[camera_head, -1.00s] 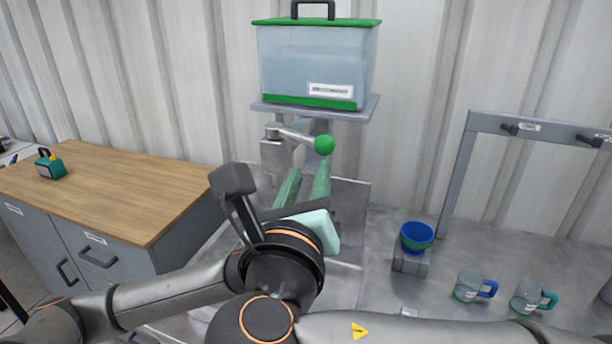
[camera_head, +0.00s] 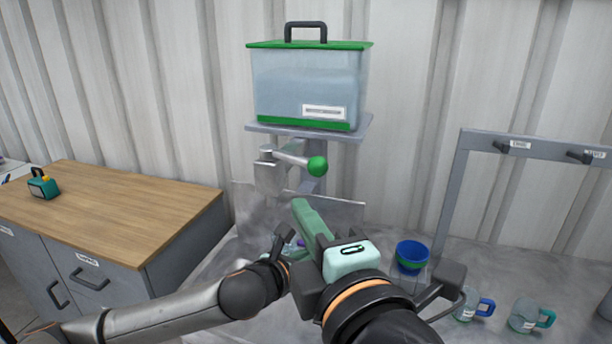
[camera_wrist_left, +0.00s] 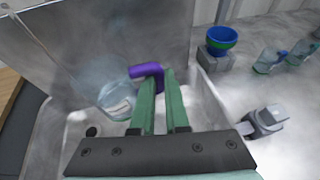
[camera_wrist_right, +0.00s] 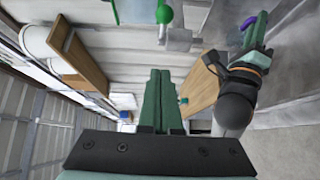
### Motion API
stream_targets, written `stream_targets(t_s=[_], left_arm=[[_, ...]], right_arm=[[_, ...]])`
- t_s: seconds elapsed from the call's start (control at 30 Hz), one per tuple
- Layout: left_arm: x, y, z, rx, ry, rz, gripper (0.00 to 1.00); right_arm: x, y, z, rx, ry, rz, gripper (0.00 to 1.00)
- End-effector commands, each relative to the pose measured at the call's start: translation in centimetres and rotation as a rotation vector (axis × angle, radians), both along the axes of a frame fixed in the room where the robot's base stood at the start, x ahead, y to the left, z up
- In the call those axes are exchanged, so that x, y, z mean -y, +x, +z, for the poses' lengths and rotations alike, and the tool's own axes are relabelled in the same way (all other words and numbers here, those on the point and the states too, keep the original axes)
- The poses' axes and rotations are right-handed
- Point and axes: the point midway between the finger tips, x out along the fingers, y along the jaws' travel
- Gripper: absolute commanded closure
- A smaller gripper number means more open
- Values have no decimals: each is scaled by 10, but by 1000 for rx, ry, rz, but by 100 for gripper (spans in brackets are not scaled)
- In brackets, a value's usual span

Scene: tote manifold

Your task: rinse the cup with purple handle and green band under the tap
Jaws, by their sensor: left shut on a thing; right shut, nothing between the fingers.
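My left gripper (camera_wrist_left: 163,85) is shut on the purple handle (camera_wrist_left: 148,72) of a clear cup (camera_wrist_left: 117,98) in the left wrist view. In the head view only a bit of purple (camera_head: 300,242) shows behind my right gripper (camera_head: 299,204), which is shut and empty, below the tap's lever. The tap (camera_head: 270,175) has a silver body and a lever ending in a green ball (camera_head: 317,166). The ball also shows in the right wrist view (camera_wrist_right: 164,14).
A water tank (camera_head: 308,85) with a green lid stands on a shelf above the tap. A blue bowl (camera_head: 412,256) and two clear cups, one blue-handled (camera_head: 473,307), one teal-handled (camera_head: 530,315), are at right by a hook rack (camera_head: 452,190). A wooden-topped cabinet (camera_head: 120,210) is at left.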

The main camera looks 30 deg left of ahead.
Motion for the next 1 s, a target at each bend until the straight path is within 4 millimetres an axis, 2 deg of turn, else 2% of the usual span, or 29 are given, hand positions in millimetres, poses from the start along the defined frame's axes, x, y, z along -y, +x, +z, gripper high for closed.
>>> stream_targets(t_s=[0.17, 0.37, 0.9, 1.0], left_arm=[[0, 0, 0, 1, 0, 0, 100], [0, 0, 0, 1, 0, 0, 100], [0, 0, 0, 1, 0, 0, 100], [0, 0, 0, 1, 0, 0, 100]], right_arm=[[1, -1, 1, -69, 64, 15, 100], [-14, 11, 1, -74, 70, 15, 100], [-78, 63, -2, -71, 67, 15, 100], [-67, 79, -4, -69, 67, 11, 100]])
